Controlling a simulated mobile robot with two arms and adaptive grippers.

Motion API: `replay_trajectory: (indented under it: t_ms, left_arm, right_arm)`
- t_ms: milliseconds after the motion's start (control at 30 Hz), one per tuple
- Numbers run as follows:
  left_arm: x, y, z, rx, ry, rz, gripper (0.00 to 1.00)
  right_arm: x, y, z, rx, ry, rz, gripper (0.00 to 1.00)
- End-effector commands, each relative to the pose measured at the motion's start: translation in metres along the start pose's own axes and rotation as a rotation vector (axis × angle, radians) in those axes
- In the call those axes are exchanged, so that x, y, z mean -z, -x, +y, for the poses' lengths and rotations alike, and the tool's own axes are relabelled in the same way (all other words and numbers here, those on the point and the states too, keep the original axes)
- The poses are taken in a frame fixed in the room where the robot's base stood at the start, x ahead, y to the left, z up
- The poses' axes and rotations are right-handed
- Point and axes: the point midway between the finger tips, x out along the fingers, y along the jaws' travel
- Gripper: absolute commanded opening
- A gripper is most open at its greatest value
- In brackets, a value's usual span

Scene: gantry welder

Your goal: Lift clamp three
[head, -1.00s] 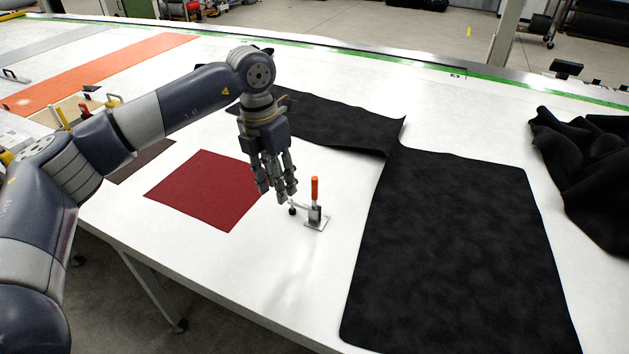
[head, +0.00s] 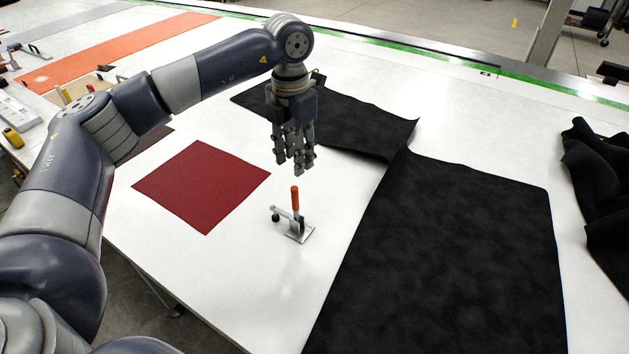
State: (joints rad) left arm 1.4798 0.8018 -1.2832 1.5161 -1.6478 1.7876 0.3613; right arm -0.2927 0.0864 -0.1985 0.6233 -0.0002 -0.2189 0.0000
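A toggle clamp (head: 300,230) with an upright orange handle (head: 295,198) stands on the white table, between the red square and the black cloth. Its arm reaches left to a dark round tip. No number shows on it. My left gripper (head: 295,166) points down with its fingers spread apart and empty. In the picture its fingertips are just above the handle's top, with a small gap. It does not touch the clamp. My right gripper is not in view.
A red square (head: 201,185) lies flat left of the clamp. A large black cloth (head: 450,260) lies to the right, with a raised fold. Another dark cloth (head: 600,190) is bunched at the right edge. The white table is bare around the clamp.

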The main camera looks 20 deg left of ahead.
Motion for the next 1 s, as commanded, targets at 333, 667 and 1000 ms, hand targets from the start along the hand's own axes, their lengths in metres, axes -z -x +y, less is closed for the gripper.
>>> replay_trajectory:
  t_ms: [333, 667, 1000]
  left_arm:
    - [0.002, -0.047, 0.000, 0.000, 0.001, 0.006, 0.35]
    - [0.001, -0.098, 0.000, 0.000, 0.000, 0.003, 0.35]
    - [0.001, -0.108, 0.000, 0.000, 0.000, 0.001, 0.35]
  right_arm:
    - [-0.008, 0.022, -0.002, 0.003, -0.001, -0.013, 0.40]
    - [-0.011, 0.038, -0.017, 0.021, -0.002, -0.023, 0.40]
    - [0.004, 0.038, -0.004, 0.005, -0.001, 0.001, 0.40]
